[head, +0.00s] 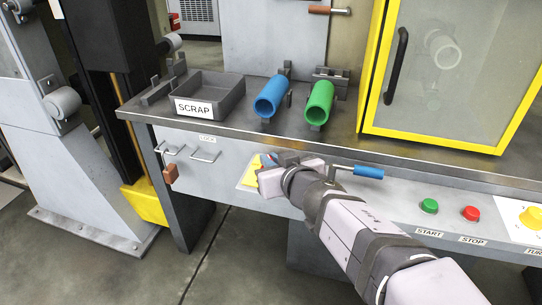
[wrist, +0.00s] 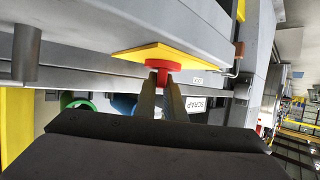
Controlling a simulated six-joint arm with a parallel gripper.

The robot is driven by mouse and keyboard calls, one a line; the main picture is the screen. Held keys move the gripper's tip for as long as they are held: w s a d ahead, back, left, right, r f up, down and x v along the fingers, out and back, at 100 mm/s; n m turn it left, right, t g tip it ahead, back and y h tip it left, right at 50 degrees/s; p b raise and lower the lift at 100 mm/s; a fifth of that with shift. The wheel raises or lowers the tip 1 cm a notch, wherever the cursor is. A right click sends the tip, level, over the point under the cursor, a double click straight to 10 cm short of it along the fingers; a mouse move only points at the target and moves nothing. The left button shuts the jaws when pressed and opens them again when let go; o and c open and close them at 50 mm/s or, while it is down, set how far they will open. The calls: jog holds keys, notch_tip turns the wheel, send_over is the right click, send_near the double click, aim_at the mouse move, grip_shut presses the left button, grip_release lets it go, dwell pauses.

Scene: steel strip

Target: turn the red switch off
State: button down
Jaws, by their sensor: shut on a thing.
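The red switch (wrist: 162,66) sits on a yellow plate (wrist: 150,52) on the front panel of the bench. In the wrist view its narrow red grip runs down between the two fingertips of my gripper (wrist: 162,84), which is shut on it. In the head view my gripper (head: 266,172) reaches the panel at the yellow plate (head: 247,175), and the arm hides the red switch there.
A SCRAP tray (head: 215,100), a blue tube (head: 270,97) and a green tube (head: 318,103) are on the bench top above. A blue-handled lever (head: 368,172), a green START button (head: 429,206) and a red STOP button (head: 471,213) are to the right. A padlock (head: 170,173) hangs at left.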

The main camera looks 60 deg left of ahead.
jog(key=shift+w+r+n+g+p, duration=0.15)
jog(key=shift+n+g+p, duration=0.5)
jog(key=shift+p, duration=1.25)
jog(key=shift+s+r+n+g+p, duration=0.15)
jog(key=shift+n+g+p, duration=0.5)
jog(key=shift+p, duration=1.2)
jog(key=n+g+p, duration=0.3)
jog(key=g+p, duration=0.1)
jog(key=p, duration=0.7)
jog(key=shift+r+h+p, duration=0.1)
jog(key=shift+h+p, duration=0.2)
jog(key=shift+p, duration=0.05)
jog(key=n+g+p, duration=0.2)
jog(key=p, duration=0.1)
jog(key=shift+f+h, duration=0.2)
jog(key=shift+h, duration=0.2)
jog(key=shift+f+n+g+h, duration=0.1)
jog(key=shift+n+g+h, duration=0.3)
jog(key=shift+n+g, duration=0.25)
jog(key=c, duration=1.8)
grip_release()
jog(key=shift+f, duration=0.1)
jog(key=shift+c, duration=0.2)
jog(key=shift+v, duration=3.7)
